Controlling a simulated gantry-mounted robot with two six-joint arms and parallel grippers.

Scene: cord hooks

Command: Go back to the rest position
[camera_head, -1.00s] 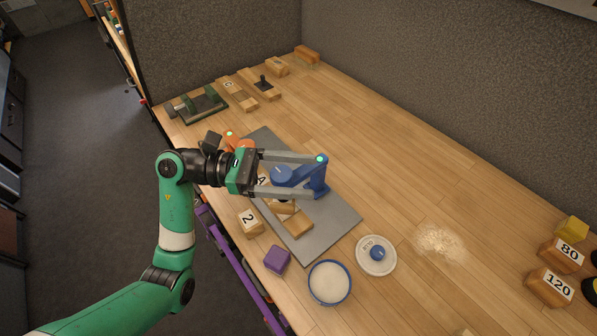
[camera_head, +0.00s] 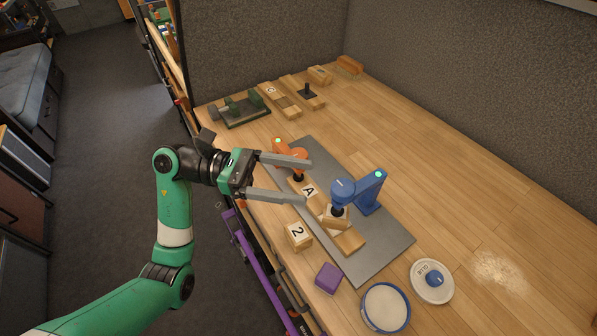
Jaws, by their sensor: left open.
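My left gripper (camera_head: 306,181) is open, its two grey fingers spread and pointing right with nothing held between them. It hovers over the near left edge of the grey mat (camera_head: 385,240). A blue hook-like stand (camera_head: 371,190) with a green dot stands upright on the mat, to the right of the fingertips and apart from them. An orange stand (camera_head: 290,153) with a green dot is just behind the upper finger, which partly covers it. Wooden blocks lie on the mat, one marked A (camera_head: 309,191). My right gripper is not in view.
A block marked 2 (camera_head: 298,236), a purple block (camera_head: 328,277), a blue-rimmed bowl (camera_head: 386,307) and a glue lid (camera_head: 432,282) lie along the near side. A green fixture (camera_head: 243,110) and wooden pieces stand at the back. The table's right side is largely clear.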

